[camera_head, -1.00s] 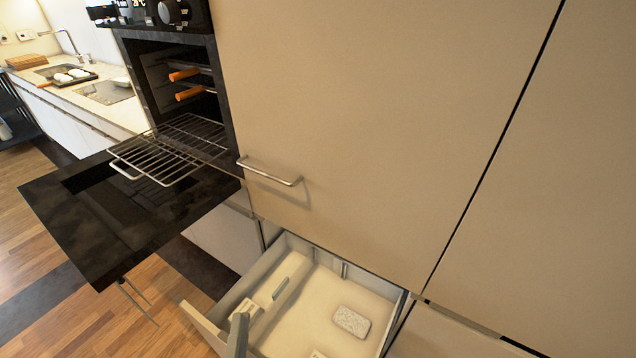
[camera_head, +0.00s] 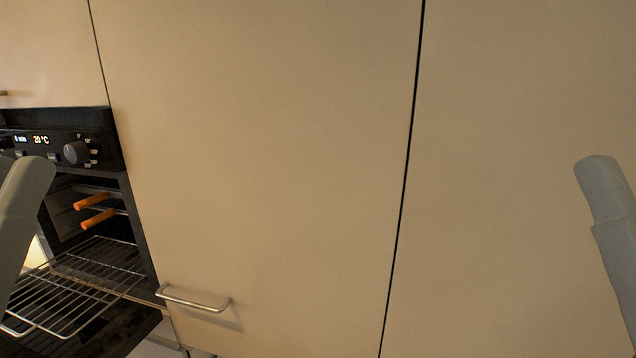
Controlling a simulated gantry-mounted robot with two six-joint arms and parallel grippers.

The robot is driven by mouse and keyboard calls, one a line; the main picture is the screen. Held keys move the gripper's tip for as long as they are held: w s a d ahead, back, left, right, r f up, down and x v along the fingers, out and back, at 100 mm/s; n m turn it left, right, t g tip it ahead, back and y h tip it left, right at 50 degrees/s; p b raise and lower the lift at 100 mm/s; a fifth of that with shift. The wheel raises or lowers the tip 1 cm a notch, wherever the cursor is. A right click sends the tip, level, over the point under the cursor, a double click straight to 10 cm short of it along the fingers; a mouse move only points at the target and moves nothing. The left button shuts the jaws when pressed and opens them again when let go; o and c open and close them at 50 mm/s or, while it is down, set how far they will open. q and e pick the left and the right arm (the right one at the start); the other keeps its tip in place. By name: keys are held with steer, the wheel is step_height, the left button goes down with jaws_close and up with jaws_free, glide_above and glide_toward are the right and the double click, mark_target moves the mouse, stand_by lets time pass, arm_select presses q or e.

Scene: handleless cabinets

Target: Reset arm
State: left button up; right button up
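A smooth grey part of my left arm (camera_head: 22,215) stands at the left edge, in front of the oven. A similar grey part of my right arm (camera_head: 608,230) stands at the right edge, in front of the plain cabinet panel. Both have rounded upper ends and are cut off by the picture edges. I cannot make out fingers on either one, nor any object held. Both appear apart from the cabinet fronts.
The oven (camera_head: 72,152) is open at the left, its wire rack (camera_head: 75,290) pulled out. Two orange bars (camera_head: 97,220) show inside. A tall beige cabinet front (camera_head: 260,150) with a metal bar handle (camera_head: 195,302) fills the middle. A dark seam separates it from the right panel (camera_head: 510,120).

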step_height(320, 180, up, 38)
steer(key=p, duration=3.6)
